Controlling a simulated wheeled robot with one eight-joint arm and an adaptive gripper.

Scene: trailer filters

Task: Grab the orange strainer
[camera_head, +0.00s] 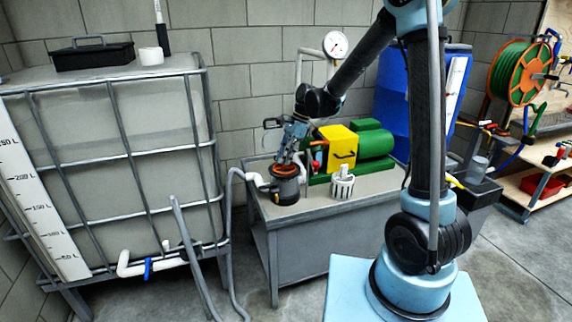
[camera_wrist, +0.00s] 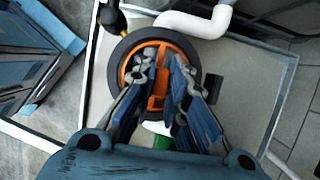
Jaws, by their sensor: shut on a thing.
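The orange strainer (camera_wrist: 158,88) shows in the wrist view as an orange ring with a bar across its middle, set in the mouth of a dark round housing (camera_wrist: 118,50). My gripper (camera_wrist: 168,70) reaches down over it, its two fingers closed on the orange bar. In the head view my gripper (camera_head: 288,158) is above the dark housing (camera_head: 286,190) on the grey bench, and the orange rim (camera_head: 284,170) shows just under the fingers. The fingers hide part of the strainer. I cannot tell whether it is lifted clear of the housing.
A white pipe (camera_wrist: 205,22) runs close to the housing. A yellow and green pump (camera_head: 345,148) and a white slotted part (camera_head: 342,185) stand to its right on the grey bench (camera_head: 310,206). A large caged tank (camera_head: 110,150) is at left, a blue barrel (camera_head: 392,105) behind.

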